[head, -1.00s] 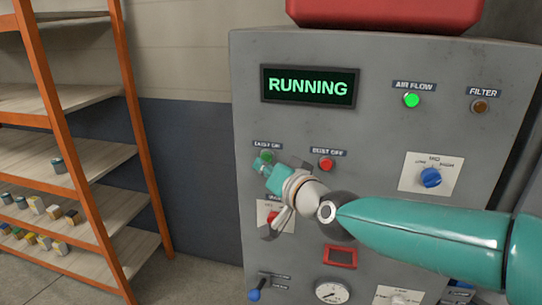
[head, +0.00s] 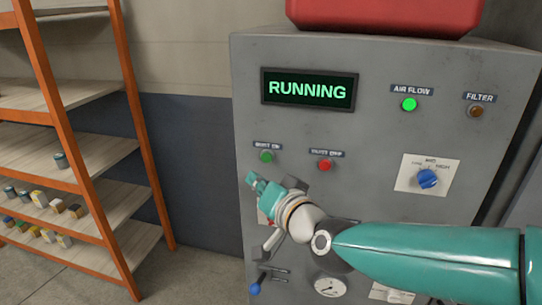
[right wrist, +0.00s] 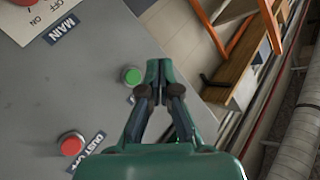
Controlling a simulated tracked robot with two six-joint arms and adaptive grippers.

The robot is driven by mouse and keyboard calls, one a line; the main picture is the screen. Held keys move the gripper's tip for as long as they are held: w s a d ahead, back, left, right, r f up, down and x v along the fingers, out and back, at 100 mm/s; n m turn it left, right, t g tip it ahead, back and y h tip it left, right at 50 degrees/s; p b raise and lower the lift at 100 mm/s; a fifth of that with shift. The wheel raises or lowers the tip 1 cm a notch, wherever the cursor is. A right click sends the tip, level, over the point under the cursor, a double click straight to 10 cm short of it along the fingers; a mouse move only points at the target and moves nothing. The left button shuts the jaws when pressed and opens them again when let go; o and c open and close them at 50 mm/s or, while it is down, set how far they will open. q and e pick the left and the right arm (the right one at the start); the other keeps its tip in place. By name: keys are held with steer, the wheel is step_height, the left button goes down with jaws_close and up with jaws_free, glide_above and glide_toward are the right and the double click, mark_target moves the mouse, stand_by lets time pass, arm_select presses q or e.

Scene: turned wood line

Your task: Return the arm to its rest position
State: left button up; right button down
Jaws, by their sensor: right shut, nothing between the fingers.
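My right arm reaches in from the right in the head view, in front of a grey control cabinet (head: 380,150). My right gripper (head: 254,180) is shut and empty, below and slightly left of the green DUST ON button (head: 266,157). In the right wrist view its fingertips (right wrist: 158,66) are together, and the green button (right wrist: 132,76) shows beside them. A gap between the fingertips and the cabinet face is hard to judge. The red DUST OFF button (head: 325,166) is to the right. The display (head: 308,89) reads RUNNING. My left gripper is not in view.
The AIR FLOW lamp (head: 410,104) is lit green; the FILTER lamp (head: 477,111) is dark. A blue knob (head: 428,179), a gauge (head: 330,286) and a blue-tipped lever (head: 256,288) are on the cabinet. An orange-framed shelf (head: 146,140) with several small items stands at left.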

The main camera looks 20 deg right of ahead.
stand_by(0.5)
step_height(320, 180, down, 28)
steer(key=s+n+g, duration=0.2)
steer(key=g, duration=0.5)
steer(key=s+a+f+g, duration=0.1)
steer(key=s+f+g, duration=0.3)
steer(key=s+f, duration=0.7)
steer(key=s+a+f+n+g, duration=0.1)
steer(key=s+f+g, duration=0.3)
steer(key=s+f, duration=0.7)
steer(key=shift+s+a+f+y, duration=0.25)
steer(key=shift+f+y, duration=0.15)
steer(key=shift+f, duration=0.3)
